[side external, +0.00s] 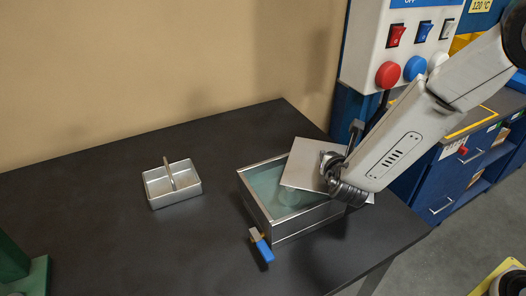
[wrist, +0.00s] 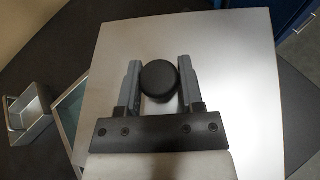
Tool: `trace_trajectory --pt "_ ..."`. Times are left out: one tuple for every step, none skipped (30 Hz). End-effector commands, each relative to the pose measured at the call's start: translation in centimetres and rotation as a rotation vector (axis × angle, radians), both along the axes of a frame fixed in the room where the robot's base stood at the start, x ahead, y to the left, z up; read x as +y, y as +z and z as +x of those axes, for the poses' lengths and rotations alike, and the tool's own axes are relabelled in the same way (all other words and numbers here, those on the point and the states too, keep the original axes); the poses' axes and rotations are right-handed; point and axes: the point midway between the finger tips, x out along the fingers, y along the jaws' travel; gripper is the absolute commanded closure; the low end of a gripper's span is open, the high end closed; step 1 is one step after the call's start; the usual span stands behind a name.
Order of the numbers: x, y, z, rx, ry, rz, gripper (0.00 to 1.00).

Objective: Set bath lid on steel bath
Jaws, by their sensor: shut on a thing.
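The bath lid (side external: 306,167) is a flat grey metal plate. It is over the right part of the steel bath (side external: 292,229), turned at an angle to the rim, and leaves the left part uncovered. Greenish liquid shows in the open bath. My gripper (side external: 334,166) is at the lid's middle. In the wrist view my gripper (wrist: 159,80) is shut on the round black knob (wrist: 159,79) of the lid (wrist: 215,60). A strip of the bath (wrist: 70,115) shows left of the lid. I cannot tell whether the lid touches the rim.
A small metal basket with a handle (side external: 173,186) stands left of the bath on the dark table (side external: 120,235). A blue-handled valve (side external: 262,247) sticks out from the bath's front. A control box with buttons (side external: 402,45) stands behind. The table's right edge is close to the bath.

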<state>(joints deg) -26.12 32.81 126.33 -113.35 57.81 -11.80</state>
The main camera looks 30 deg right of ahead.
Motion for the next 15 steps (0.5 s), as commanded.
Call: trace_trajectory --pt "-1.9 0.1 0.1 -0.002 -0.049 -0.001 1.00" --pt "-2.9 0.1 0.0 -0.001 -0.074 -0.001 1.00" --pt "-4.3 0.2 0.0 -0.001 -0.108 -0.001 1.00" --pt "-5.3 0.2 -0.1 -0.001 -0.133 -0.001 1.00" --pt "-6.2 0.2 -0.2 -0.001 -0.157 -0.001 1.00" --pt "-7.3 0.2 -0.3 -0.001 -0.187 -0.001 1.00" --pt "-8.2 0.2 -0.4 -0.001 -0.210 -0.001 1.00" --pt "-9.0 0.2 -0.6 0.000 -0.230 -0.002 1.00" --pt "-9.9 0.3 -0.7 0.000 -0.256 -0.001 1.00" --pt "-10.6 0.3 -0.9 0.000 -0.272 -0.001 1.00" --pt "-11.1 0.3 -1.0 0.000 -0.287 -0.001 1.00" --pt "-11.8 0.3 -1.1 0.000 -0.305 -0.002 1.00" --pt "-12.3 0.3 -1.2 -0.001 -0.318 -0.002 1.00" --pt "-12.6 0.4 -1.3 0.000 -0.328 -0.002 1.00" --pt "-13.0 0.4 -1.4 -0.001 -0.339 -0.002 1.00"
